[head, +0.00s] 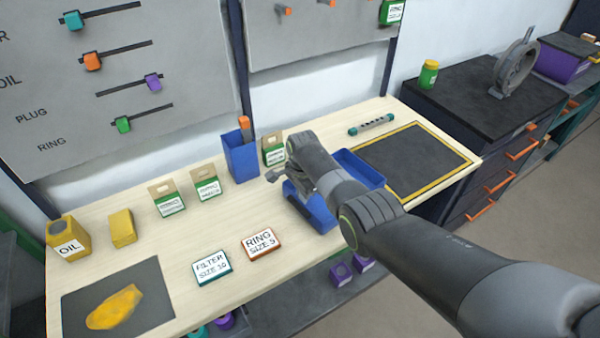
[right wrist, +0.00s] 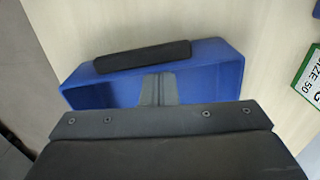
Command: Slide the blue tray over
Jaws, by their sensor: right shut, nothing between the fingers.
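The blue tray (head: 318,213) lies on the wooden bench in the head view, partly hidden behind my right arm. It also fills the middle of the right wrist view (right wrist: 215,80), with a dark strip (right wrist: 143,60) along one wall. My right gripper (head: 275,173) is over the tray's left part in the head view. In the right wrist view its fingers (right wrist: 157,88) are together and empty, reaching over the tray's interior. Whether they touch the tray wall cannot be told. My left gripper is not in view.
A yellow-edged dark mat (head: 415,160) lies to the right of the tray. A blue bin (head: 240,157) and a small box (head: 273,149) stand behind it. A ring label (head: 260,243) and a filter label (head: 212,267) lie to the left. The bench's front edge is close.

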